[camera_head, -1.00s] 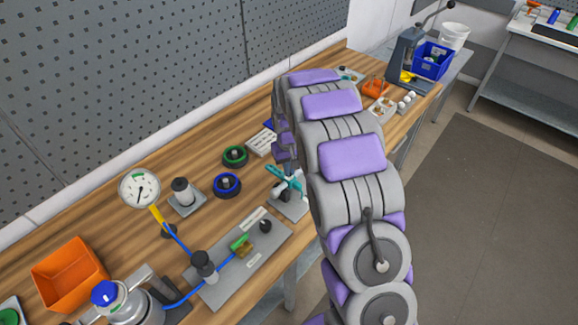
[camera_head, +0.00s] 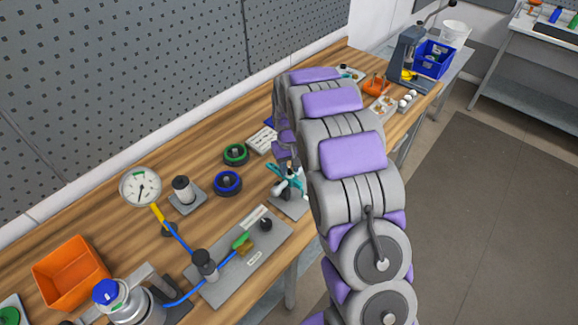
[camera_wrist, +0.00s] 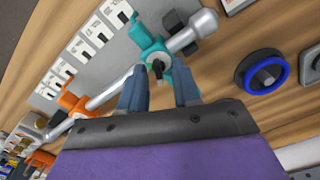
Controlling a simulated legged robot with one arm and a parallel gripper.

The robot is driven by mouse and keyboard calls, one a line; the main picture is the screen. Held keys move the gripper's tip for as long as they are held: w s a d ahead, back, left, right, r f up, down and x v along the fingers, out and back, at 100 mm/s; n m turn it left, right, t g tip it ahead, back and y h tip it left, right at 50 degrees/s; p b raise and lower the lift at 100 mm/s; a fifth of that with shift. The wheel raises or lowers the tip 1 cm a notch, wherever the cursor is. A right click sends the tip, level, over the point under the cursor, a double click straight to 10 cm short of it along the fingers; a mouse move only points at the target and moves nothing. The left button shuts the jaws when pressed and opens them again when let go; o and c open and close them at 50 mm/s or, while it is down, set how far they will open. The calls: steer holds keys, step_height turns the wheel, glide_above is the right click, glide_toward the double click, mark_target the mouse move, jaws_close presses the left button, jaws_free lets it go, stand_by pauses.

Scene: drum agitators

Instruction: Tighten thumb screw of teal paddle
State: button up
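The teal paddle (camera_wrist: 150,42) sits on a silver shaft (camera_wrist: 192,32) with a ball at its end in the wrist view. Its small dark thumb screw (camera_wrist: 157,68) points toward my gripper (camera_wrist: 159,78). The two blue-grey fingers are apart, one on each side of the screw; I cannot tell whether they touch it. In the head view the teal paddle (camera_head: 277,177) shows beside my arm, which hides part of the agitator. An orange paddle (camera_wrist: 73,103) is farther down the same shaft in the wrist view.
A blue ring (camera_head: 228,183) and a green ring (camera_head: 236,154) lie left of the agitator. A grey plate with a hose and fittings (camera_head: 222,287) is in front. A pressure gauge (camera_head: 141,187) and an orange bin (camera_head: 68,272) stand farther left.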

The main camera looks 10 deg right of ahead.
step_height(320, 180, up, 17)
steer(key=p, duration=0.1)
steer(key=shift+r+p, duration=0.15)
steer(key=shift+p, duration=0.25)
stand_by(0.4)
steer(key=s+r+m+g+b, duration=0.1)
steer(key=s+r, duration=0.1)
steer(key=s, duration=0.9)
steer(key=s+r+b, duration=0.1)
steer(key=s+r, duration=0.1)
steer(key=s, duration=0.9)
steer(key=s+f, duration=0.3)
steer(key=s, duration=0.7)
steer(key=s+f, duration=0.2)
steer(key=s, duration=0.9)
steer(key=w+d+r+m+p, duration=0.1)
steer(key=w+r, duration=0.2)
steer(key=w, duration=0.9)
steer(key=w+d+r+p, duration=0.1)
steer(key=w+r, duration=0.1)
steer(key=w, duration=1)
steer(key=n+t+p, duration=0.1)
steer(key=n+p, duration=0.1)
glide_toward(289, 169)
step_height(289, 169, down, 9)
steer(key=shift+d+r+b, duration=0.15)
steer(key=shift+r+b, duration=0.05)
steer(key=shift+b, duration=0.3)
